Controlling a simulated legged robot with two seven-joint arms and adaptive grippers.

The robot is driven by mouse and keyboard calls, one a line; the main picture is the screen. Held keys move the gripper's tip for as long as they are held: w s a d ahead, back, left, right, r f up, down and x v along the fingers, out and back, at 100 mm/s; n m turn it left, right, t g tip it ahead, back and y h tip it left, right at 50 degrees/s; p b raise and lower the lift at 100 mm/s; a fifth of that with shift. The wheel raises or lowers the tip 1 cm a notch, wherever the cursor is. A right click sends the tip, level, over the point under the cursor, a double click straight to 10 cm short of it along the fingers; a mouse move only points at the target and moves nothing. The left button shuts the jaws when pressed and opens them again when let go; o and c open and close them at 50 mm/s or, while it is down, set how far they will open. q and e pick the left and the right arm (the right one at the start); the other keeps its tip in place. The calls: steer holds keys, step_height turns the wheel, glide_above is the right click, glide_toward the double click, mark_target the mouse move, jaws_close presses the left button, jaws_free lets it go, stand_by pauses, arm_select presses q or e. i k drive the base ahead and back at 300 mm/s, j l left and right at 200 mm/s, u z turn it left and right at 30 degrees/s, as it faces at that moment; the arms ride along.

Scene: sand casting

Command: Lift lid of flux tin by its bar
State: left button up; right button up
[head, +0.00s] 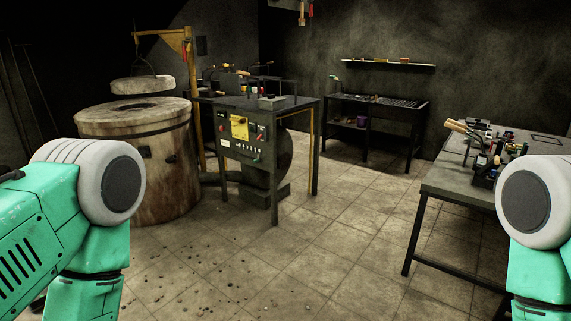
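I cannot pick out the flux tin, its lid or its bar for certain. A small grey-green box (272,102) sits on top of the dark control table, too small in view to tell whether it is the tin. Both my green arms show at the lower left and lower right with their white round joints. Neither gripper shows in the head view.
A round furnace (160,165) stands at the left, its thick lid (142,85) hanging above it. The control table (290,112) stands beside it. A dark bench (385,102) is at the back. A tool-covered table (450,180) is at the right.

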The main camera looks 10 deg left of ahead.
mark_target(270, 98)
steer(key=i+j+u, duration=0.15)
steer(key=i+j, duration=0.15)
steer(key=i, duration=0.9)
steer(key=i+j+u, duration=0.2)
steer(key=i, duration=1)
steer(key=k+l, duration=0.05)
steer(key=l, duration=0.05)
